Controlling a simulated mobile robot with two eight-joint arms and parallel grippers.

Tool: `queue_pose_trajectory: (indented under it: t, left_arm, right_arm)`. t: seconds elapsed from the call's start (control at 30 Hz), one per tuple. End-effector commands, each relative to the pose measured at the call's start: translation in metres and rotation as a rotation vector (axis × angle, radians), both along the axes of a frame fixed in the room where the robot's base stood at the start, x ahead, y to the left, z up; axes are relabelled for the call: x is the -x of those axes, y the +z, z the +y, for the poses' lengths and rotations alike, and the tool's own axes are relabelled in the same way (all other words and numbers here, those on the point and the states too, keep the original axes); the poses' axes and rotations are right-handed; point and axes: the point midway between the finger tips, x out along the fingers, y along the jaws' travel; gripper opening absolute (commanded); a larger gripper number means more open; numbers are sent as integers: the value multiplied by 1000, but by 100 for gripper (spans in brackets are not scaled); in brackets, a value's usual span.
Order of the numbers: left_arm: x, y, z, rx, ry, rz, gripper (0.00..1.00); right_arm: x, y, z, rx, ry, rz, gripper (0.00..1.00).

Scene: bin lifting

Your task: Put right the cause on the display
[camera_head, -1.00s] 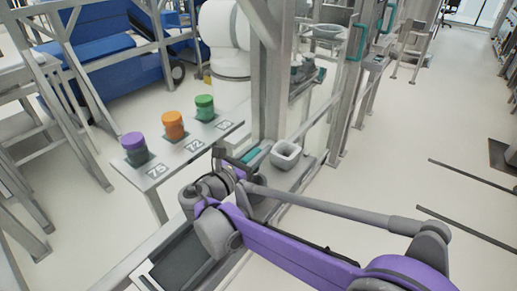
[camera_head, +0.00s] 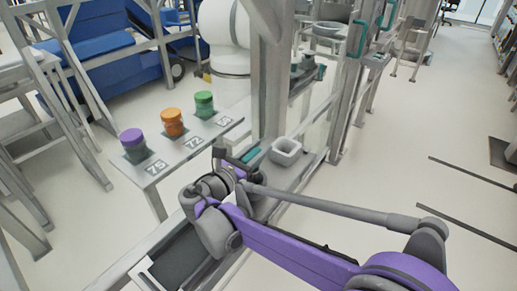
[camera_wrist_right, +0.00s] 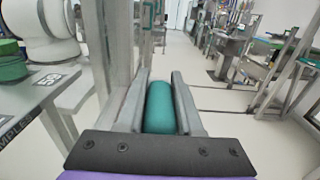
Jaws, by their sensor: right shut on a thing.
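My right gripper (camera_head: 243,158) is at the end of the purple arm, beside the rail in the middle of the head view. In the right wrist view the gripper (camera_wrist_right: 161,78) is shut on a teal cylinder (camera_wrist_right: 160,108), which lies lengthwise between the two grey fingers. A teal patch (camera_head: 253,155) also shows by the gripper in the head view. No display can be made out in these frames. My left gripper is not in view.
A sample table (camera_head: 172,167) with number labels carries a purple-lidded jar (camera_head: 134,149), an orange jar (camera_head: 173,123) and a green jar (camera_head: 204,104). A post (camera_head: 270,90) stands behind. Floor at right is mostly open.

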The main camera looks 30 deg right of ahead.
Motion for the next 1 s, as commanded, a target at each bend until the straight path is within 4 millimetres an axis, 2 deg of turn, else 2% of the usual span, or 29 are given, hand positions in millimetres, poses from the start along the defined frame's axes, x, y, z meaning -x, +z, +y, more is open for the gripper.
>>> queue_pose_trajectory:
  t: [1.0]
  left_arm:
    - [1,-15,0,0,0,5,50]
  right_arm:
    - [0,-20,0,1,0,0,0]
